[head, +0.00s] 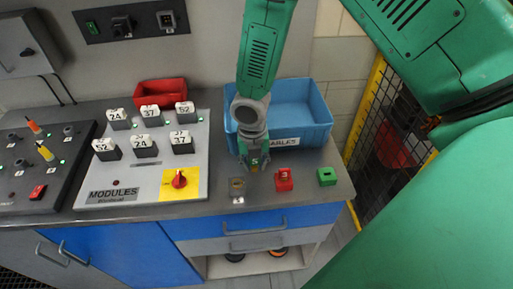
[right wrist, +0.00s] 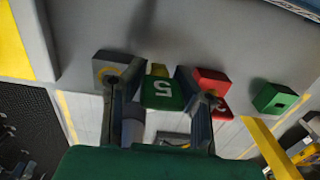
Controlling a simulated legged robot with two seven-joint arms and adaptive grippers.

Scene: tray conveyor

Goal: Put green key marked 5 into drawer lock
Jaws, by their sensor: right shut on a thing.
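My right gripper (head: 254,163) points down above the counter's front part, in front of the blue bin. In the right wrist view its fingers (right wrist: 160,108) are shut on a green key marked 5 (right wrist: 163,94), with a yellow part at its far end. A grey block with a round brass-coloured face (head: 237,185), which looks like the drawer lock, stands left of and nearer than the gripper. It also shows in the right wrist view (right wrist: 106,72), left of the key. The key appears apart from it. My left gripper is not in view.
A red block with a red key (head: 284,181) and a green slotted block (head: 327,177) stand to the right. A blue bin (head: 300,135) is behind. A module panel (head: 135,187) lies left. A blue-fronted drawer (head: 290,219) is under the counter.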

